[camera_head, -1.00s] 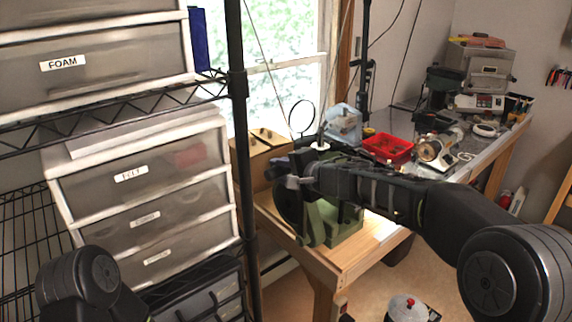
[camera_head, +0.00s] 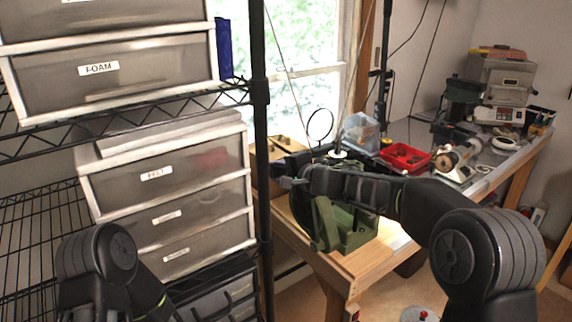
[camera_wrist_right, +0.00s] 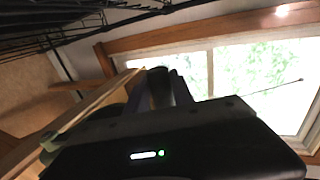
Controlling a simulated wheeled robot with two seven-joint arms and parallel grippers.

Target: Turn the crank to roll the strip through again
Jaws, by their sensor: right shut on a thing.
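The green rolling mill (camera_head: 362,232) stands on the near end of the wooden bench, partly behind my right arm. My right gripper (camera_head: 290,174) is at the mill's upper left side, shut on the crank handle. In the right wrist view a dark, upright, rounded grip, the crank handle (camera_wrist_right: 160,88), shows between the fingers. The rest of the crank is mostly hidden by my gripper and arm. I cannot make out the strip. My left arm shows at the lower left, but its gripper is out of view.
A black wire rack with drawers (camera_head: 165,175) stands close on the left, its post (camera_head: 261,150) near my right gripper. A red tray (camera_head: 405,157), a clear blue container (camera_head: 361,132) and a magnifier ring (camera_head: 320,124) are behind the mill. The bench's front edge is bare.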

